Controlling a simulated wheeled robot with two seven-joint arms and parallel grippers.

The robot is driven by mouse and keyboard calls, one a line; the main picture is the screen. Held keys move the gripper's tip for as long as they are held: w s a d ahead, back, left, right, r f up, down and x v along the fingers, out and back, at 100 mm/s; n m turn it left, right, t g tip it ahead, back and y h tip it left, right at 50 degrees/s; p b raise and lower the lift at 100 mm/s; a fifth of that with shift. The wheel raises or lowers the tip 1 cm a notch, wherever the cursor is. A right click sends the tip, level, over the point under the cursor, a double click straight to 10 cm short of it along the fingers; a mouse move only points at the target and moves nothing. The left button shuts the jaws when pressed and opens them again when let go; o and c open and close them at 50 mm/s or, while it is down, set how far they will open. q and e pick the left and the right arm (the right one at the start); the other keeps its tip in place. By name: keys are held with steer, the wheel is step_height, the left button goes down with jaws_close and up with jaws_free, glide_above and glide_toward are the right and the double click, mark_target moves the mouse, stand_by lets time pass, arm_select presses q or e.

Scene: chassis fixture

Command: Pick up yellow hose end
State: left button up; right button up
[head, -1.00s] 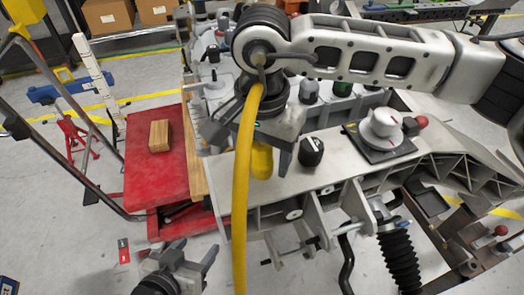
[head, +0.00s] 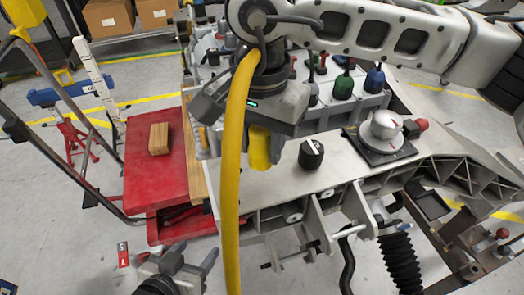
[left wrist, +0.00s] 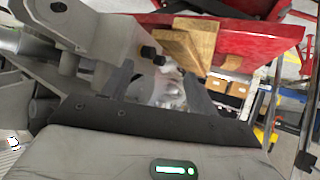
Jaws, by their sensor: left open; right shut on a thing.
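A yellow hose (head: 234,170) runs from my right wrist down past the bottom edge of the head view. Its thick yellow end (head: 259,150) sticks out below my right gripper (head: 261,141), which is shut on it above the pale chassis plate. The fingers partly hide the hose end. My left gripper (head: 190,262) is low in the head view, open and empty, in front of the red cart. In the left wrist view its two dark fingers (left wrist: 158,88) stand apart with nothing between them. The yellow hose is not seen in that view.
A red cart (head: 150,190) with a wooden block (head: 159,138) stands at left. The chassis plate (head: 350,170) carries a black knob (head: 311,153) and a silver round fixture (head: 383,128). Several coloured knobs stand behind. A black spring strut (head: 401,262) is at front right.

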steer(key=s+a+r+b, duration=0.1)
steer(key=s+a+r, duration=0.1)
steer(key=s+r, duration=0.7)
steer(key=shift+s+a+b, duration=0.35)
steer(key=shift+s, duration=1.7)
